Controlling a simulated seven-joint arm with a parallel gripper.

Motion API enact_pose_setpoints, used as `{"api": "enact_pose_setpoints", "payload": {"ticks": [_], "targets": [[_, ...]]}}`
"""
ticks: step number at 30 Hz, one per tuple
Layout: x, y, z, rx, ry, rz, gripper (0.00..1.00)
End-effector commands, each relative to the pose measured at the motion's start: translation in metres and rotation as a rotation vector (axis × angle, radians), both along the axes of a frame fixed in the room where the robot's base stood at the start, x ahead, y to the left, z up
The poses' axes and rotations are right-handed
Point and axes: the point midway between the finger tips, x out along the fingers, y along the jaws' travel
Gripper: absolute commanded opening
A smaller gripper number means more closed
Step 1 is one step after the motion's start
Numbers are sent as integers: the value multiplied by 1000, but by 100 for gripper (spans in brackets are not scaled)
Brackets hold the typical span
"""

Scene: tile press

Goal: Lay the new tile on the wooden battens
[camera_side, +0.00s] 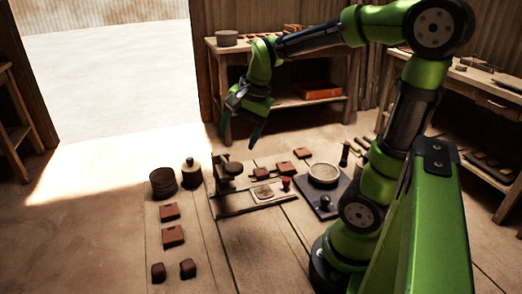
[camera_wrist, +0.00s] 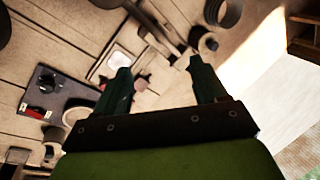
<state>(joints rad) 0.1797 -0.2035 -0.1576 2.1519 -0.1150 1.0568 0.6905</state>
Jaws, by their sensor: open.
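My gripper (camera_side: 240,125) is open and empty, in the air above the floor beyond the press. In the wrist view its two fingers (camera_wrist: 158,68) stand apart with nothing between them. The tile press (camera_side: 231,169) is low on the floor, with a pale square bed (camera_side: 263,192) that also shows in the wrist view (camera_wrist: 118,60). I cannot tell whether a new tile lies in that bed. Reddish-brown tiles lie behind the press, one at the right (camera_side: 302,153), and two lie at the left (camera_side: 169,212) (camera_side: 173,236). I cannot clearly make out the wooden battens.
A dark board (camera_side: 327,199) with a round pale-topped pan (camera_side: 323,174) is right of the press. Dark round containers (camera_side: 162,182) stand at its left. Two small brown blocks (camera_side: 158,271) (camera_side: 188,268) lie in front. A bench (camera_side: 222,50) stands behind. The left floor is clear.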

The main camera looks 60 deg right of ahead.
Motion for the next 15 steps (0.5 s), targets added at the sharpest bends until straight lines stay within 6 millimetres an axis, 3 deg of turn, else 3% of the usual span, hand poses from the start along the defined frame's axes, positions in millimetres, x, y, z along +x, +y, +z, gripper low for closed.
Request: {"api": "enact_pose_setpoints", "payload": {"ticks": [1,3,6,10,15], "targets": [[-11,24,11,-39,-68,153,71],[-26,52,20,-108,-152,359,71],[-46,81,26,-205,-251,601,71],[-66,104,28,-311,-340,815,71],[-76,114,27,-377,-388,929,71]]}}
